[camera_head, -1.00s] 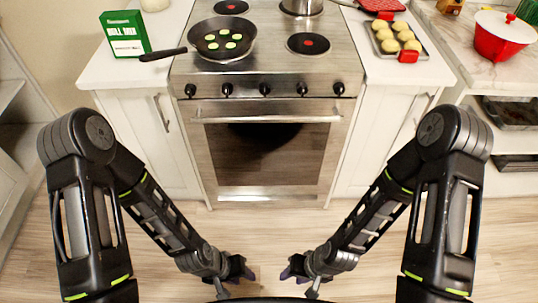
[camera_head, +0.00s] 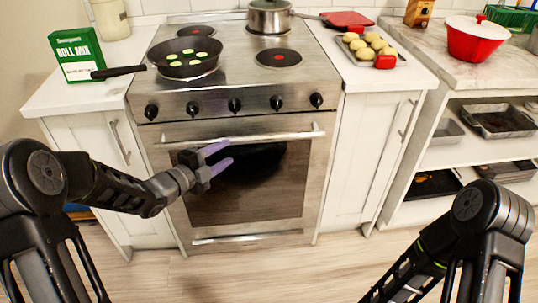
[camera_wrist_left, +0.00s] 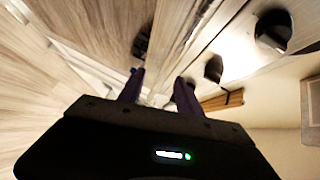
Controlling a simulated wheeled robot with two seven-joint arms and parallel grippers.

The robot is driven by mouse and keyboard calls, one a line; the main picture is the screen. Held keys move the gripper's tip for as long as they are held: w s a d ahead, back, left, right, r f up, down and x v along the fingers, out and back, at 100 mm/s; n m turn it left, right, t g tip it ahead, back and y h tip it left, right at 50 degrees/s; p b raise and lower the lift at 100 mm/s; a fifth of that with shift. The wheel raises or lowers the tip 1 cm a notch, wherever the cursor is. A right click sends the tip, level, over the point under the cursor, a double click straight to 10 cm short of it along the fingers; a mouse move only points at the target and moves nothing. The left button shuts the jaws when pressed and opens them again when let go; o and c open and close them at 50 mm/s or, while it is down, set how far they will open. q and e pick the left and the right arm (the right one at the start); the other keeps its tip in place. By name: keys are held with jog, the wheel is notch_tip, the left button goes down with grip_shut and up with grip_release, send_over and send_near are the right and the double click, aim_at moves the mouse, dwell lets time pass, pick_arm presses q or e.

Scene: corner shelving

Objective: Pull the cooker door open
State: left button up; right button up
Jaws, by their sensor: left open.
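The cooker (camera_head: 235,120) stands in the middle of the head view. Its door (camera_head: 285,190) is shut, with a dark window. A horizontal metal handle bar (camera_head: 280,136) runs along the door's top. My left gripper (camera_head: 229,153) is in front of the door's upper part, its purple fingers pointing right, near the handle and overlapping it in the picture. It looks open and empty; I cannot tell whether it touches the bar. In the left wrist view its two fingers (camera_wrist_left: 159,90) are apart, with dark round knobs (camera_wrist_left: 273,31) beyond. My right gripper is out of view.
A frying pan (camera_head: 185,57) and a pot (camera_head: 269,16) stand on the hob; the pan's handle sticks out left. White cabinets (camera_head: 365,165) flank the cooker. Open shelves (camera_head: 435,155) stand at right. The wooden floor (camera_head: 280,265) before the cooker is clear.

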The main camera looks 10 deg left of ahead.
aim_at(239, 142)
pick_arm(q)
jog(key=shift+w+d+r+m+h, duration=0.1)
jog(key=shift+r+m+h, duration=0.2)
jog(key=shift+r+m, duration=0.35)
jog(key=shift+f, duration=0.1)
jog(key=shift+x, duration=3.9)
jog(key=shift+c, duration=0.3)
grip_shut()
